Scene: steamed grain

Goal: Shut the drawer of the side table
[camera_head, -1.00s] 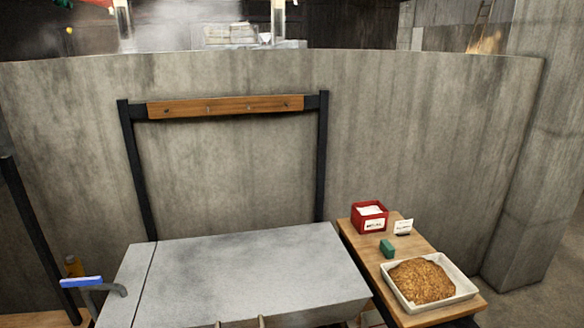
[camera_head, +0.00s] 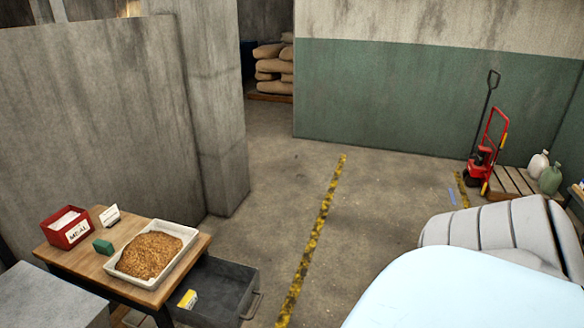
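The wooden-topped side table (camera_head: 88,262) stands at the lower left on dark legs. Its dark grey drawer (camera_head: 228,282) is pulled out on the table's right side, with the handle (camera_head: 252,304) at its outer right end. A small yellow packet (camera_head: 188,299) lies inside the drawer. On the tabletop are a white tray of brown grain (camera_head: 152,252), a green block (camera_head: 103,246), a red box (camera_head: 68,228) with a label and a white card (camera_head: 110,216). Neither gripper is in view.
A grey metal surface (camera_head: 48,298) borders the table at the lower left. A concrete pillar (camera_head: 215,120) stands behind. The floor right of the drawer is open, crossed by a yellow-black line (camera_head: 315,235). A red pallet truck (camera_head: 485,160) and pallet (camera_head: 515,182) are farther right.

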